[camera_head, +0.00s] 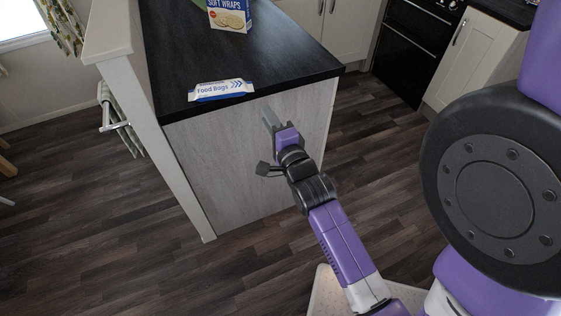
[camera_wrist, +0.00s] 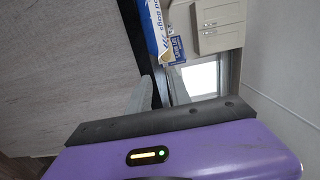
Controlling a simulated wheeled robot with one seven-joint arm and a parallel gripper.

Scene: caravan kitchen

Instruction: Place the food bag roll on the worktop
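The food bag roll (camera_head: 221,90) is a white and blue packet lettered "Food Bags". It lies on the black worktop (camera_head: 200,52), close to the front edge. It also shows at the top of the wrist view (camera_wrist: 160,30). My gripper (camera_head: 268,118) is in front of the worktop's end panel, a little right of the roll and apart from it. In the wrist view its two fingers (camera_wrist: 160,88) stand apart with nothing between them.
A box of soft wraps (camera_head: 230,14) stands farther back on the worktop. A pale post (camera_head: 140,110) borders the worktop on the left. A black oven (camera_head: 412,50) and pale cupboards (camera_head: 478,58) are at the back right. The wooden floor (camera_head: 120,240) around the unit is clear.

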